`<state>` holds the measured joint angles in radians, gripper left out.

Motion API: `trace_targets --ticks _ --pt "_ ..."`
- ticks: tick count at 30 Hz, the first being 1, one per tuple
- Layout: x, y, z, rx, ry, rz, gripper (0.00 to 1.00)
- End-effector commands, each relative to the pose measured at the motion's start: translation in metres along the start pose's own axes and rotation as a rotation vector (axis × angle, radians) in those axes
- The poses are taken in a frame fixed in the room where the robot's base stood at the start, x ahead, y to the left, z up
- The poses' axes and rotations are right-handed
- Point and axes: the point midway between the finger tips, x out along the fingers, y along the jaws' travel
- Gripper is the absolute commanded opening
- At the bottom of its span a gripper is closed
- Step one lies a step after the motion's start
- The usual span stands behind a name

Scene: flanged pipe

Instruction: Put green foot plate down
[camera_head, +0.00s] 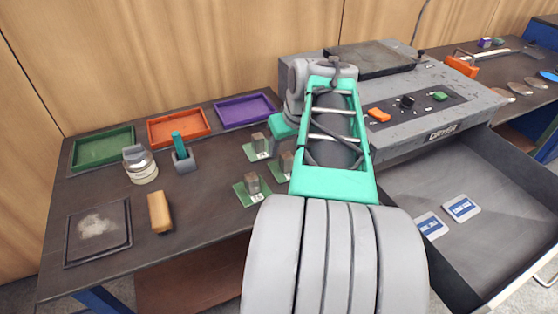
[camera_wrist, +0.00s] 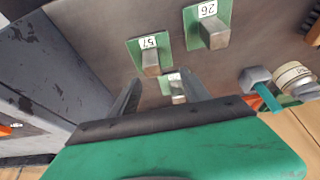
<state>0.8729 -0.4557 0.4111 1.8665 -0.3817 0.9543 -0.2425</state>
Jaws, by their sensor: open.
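Three green foot plates with grey metal blocks stand on the dark bench. The one labelled 57 (camera_wrist: 148,52) and the one labelled 26 (camera_wrist: 208,25) show clearly in the wrist view. The third foot plate (camera_wrist: 166,87) shows between the fingers of my open gripper (camera_wrist: 160,90), its label unreadable and its near part hidden by my gripper. Whether the fingers touch its block I cannot tell. In the head view the plates are at the back (camera_head: 259,147), beside my arm (camera_head: 286,163) and nearer the front (camera_head: 251,189). My fingers are hidden there.
The grey dryer (camera_head: 440,110) stands right of the plates, its open drawer (camera_head: 480,170) holding two blue-white cards. Green, orange and purple trays (camera_head: 245,110) line the back. A jar (camera_head: 140,165), a teal-handled tool in its holder (camera_head: 184,160) and a wooden block (camera_head: 159,212) stand left.

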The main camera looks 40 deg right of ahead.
Motion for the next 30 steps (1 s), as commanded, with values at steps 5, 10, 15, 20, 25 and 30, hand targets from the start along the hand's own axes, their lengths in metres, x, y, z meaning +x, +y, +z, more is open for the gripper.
trace_targets --ticks 5,10,15,20,25,30 --pt "0.026 0.008 0.002 0.01 -0.003 0.003 0.55" --pt "0.057 0.013 0.002 0.011 -0.003 0.003 0.55" --pt "0.066 0.013 0.001 0.01 -0.001 0.005 0.55" --pt "0.066 0.012 0.001 0.008 -0.001 0.005 0.52" --pt "0.065 0.012 0.001 0.008 -0.001 0.004 0.38" --pt "0.065 0.012 0.001 0.007 -0.001 0.004 0.24"
